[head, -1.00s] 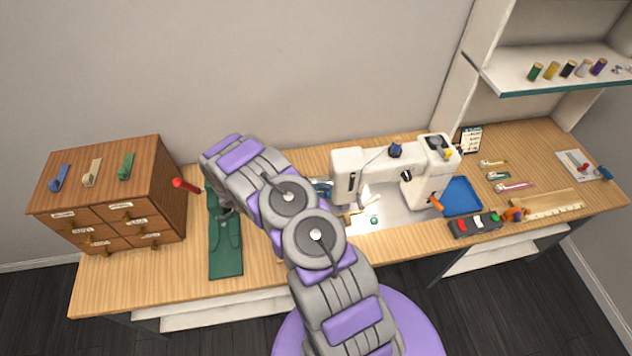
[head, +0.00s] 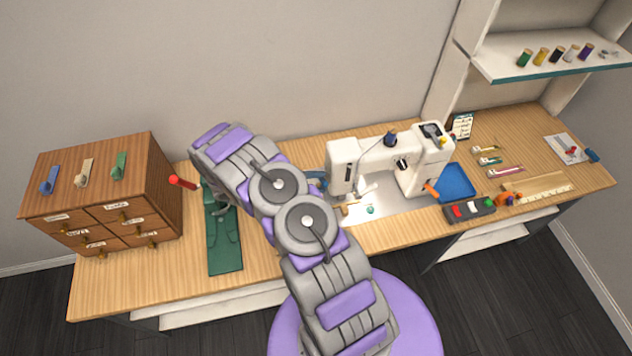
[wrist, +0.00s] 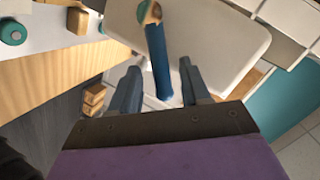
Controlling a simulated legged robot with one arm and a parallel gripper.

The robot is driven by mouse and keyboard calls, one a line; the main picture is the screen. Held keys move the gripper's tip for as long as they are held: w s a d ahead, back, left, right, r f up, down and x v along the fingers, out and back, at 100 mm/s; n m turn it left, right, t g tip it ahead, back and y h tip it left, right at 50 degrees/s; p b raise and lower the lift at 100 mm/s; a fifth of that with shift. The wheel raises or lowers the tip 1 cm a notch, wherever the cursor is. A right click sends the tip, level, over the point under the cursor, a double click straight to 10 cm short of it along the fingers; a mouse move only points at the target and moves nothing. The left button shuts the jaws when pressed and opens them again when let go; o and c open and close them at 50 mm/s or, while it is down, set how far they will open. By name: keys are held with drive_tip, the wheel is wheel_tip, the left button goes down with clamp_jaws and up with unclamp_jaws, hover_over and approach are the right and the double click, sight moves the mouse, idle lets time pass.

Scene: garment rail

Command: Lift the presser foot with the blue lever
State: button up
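My gripper (wrist: 160,72) is open, with one finger on each side of the lever. Small gaps show between the fingers and the lever. In the head view the white sewing machine (head: 378,160) stands at the middle of the bench. A small blue part (head: 317,180) shows at its left end, partly behind my arm. My arm hides the gripper there. The presser foot cannot be made out clearly.
A teal bobbin (head: 371,210) lies on the machine's plate. A blue tray (head: 459,183) and a switch box (head: 468,211) stand to the right. A shelf (head: 560,68) overhangs at the right.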

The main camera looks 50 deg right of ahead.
drive_tip(key=shift+s+d, duration=0.1)
drive_tip(key=v, duration=1.7)
drive_tip(key=shift+a, duration=0.25)
drive_tip(key=shift+a, duration=0.1)
